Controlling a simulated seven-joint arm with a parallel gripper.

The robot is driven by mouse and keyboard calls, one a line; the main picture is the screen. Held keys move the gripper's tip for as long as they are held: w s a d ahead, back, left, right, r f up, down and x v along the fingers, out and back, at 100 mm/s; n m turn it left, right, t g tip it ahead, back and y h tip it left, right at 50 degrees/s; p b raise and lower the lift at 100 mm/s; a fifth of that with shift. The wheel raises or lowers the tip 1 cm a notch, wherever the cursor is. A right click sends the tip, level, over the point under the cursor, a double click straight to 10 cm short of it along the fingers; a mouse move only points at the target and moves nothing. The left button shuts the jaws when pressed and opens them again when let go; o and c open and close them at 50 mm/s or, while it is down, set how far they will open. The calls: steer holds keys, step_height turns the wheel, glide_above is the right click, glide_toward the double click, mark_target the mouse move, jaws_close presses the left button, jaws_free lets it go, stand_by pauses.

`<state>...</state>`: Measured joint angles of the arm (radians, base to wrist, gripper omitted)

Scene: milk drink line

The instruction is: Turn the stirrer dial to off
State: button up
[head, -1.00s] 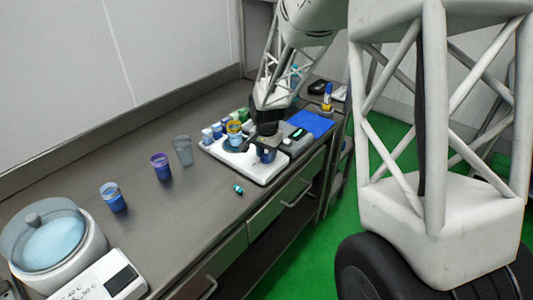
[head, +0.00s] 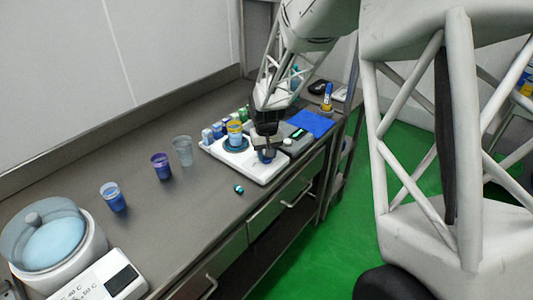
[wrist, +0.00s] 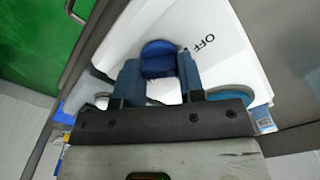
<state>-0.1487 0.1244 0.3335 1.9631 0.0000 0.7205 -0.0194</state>
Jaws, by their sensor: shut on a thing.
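The white stirrer (head: 262,177) stands on the bench in the head view, with a yellow-and-blue cup (head: 235,135) on its dark round plate. Its blue dial (wrist: 159,57) shows in the wrist view between the two blue fingers of my gripper (wrist: 160,72). The black "OFF" mark (wrist: 204,45) is printed on the white housing, to the right of the dial. My gripper is shut on the dial. In the head view my gripper (head: 266,152) points down at the front of the stirrer and mostly hides the dial. The dial's pointer cannot be made out.
A clear cup (head: 182,150), a purple cup (head: 162,166) and a blue cup (head: 113,196) stand left of the stirrer. A small teal item (head: 239,189) lies near the bench edge. A blue mat (head: 310,123) lies behind right. Small bottles (head: 217,130) stand behind the stirrer.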

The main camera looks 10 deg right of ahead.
steer(key=shift+n, duration=0.5)
steer(key=o, duration=0.9)
steer(key=shift+o, duration=0.2)
steer(key=shift+r, duration=0.1)
steer(key=shift+r, duration=3.8)
steer(key=shift+r, duration=0.1)
